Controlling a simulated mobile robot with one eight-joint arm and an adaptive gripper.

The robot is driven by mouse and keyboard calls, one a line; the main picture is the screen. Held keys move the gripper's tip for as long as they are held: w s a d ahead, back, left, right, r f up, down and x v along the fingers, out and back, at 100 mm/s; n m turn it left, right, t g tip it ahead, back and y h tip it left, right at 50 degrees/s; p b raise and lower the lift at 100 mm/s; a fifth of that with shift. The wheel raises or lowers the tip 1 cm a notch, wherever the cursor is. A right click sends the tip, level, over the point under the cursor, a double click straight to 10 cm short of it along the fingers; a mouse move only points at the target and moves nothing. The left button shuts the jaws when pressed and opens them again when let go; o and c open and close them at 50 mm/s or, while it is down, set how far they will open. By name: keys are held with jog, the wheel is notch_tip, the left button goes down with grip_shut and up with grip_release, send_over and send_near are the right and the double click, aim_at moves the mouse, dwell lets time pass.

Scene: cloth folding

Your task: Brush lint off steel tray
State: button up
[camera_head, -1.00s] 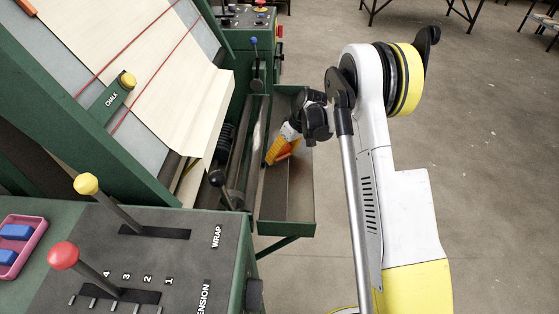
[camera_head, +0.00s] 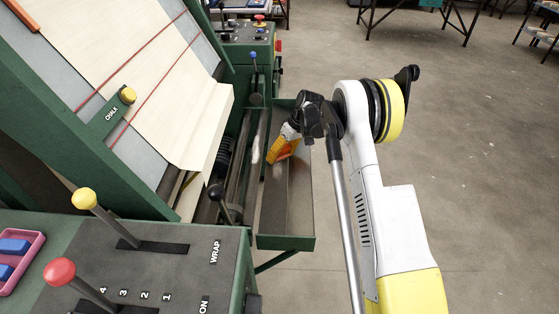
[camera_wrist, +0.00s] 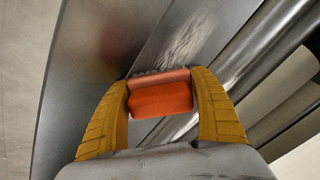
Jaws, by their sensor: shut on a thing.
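The steel tray (camera_head: 287,215) is a long grey trough set in a green frame beside the machine, in the middle of the head view. My gripper (camera_head: 281,153) is over its far half, with yellow fingers pointing down and left. In the wrist view my gripper (camera_wrist: 162,100) is shut on an orange brush (camera_wrist: 160,99), which sits between both fingers. A whitish streaky patch of lint (camera_wrist: 187,42) lies on the tray's metal just beyond the brush. I cannot tell whether the bristles touch the metal.
Metal rollers (camera_wrist: 275,50) run along the tray's machine side. The console (camera_head: 165,255) with red and yellow levers fills the near left. Open floor (camera_head: 470,180) lies to the right.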

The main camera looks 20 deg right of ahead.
aim_at(277, 179)
jog(key=shift+w+d, duration=0.45)
jog(key=shift+w, duration=0.95)
jog(key=shift+w+d, duration=0.4)
jog(key=shift+w, duration=1.05)
jog(key=shift+w+d, duration=0.45)
jog(key=shift+w, duration=0.95)
jog(key=shift+s, duration=0.1)
